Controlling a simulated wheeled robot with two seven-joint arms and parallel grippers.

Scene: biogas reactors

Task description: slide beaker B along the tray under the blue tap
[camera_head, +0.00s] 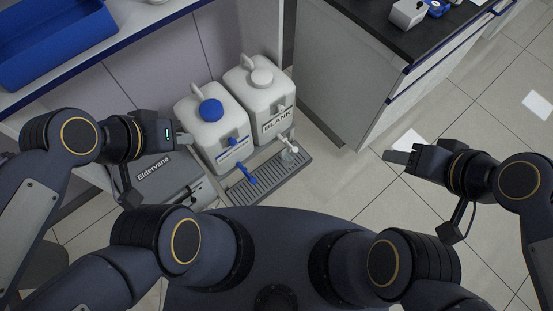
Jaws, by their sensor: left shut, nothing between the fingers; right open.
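A grey slotted tray (268,180) lies in front of two white canisters. The blue tap (244,173) hangs over the tray's left part. A small pale, clear shape (291,158) stands at the tray's right part under the white tap (285,142); it may be beaker B, but I cannot read a label. My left gripper (186,138) is shut and empty, beside the blue-capped canister and left of the tray. My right gripper (391,157) is open and empty, over the floor well right of the tray.
The blue-capped canister (208,130) and the canister labelled BLANK (262,98) stand side by side behind the tray. A grey case marked Eldervane (160,188) sits left. A cabinet (345,85) stands at the back right. Floor right of the tray is clear.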

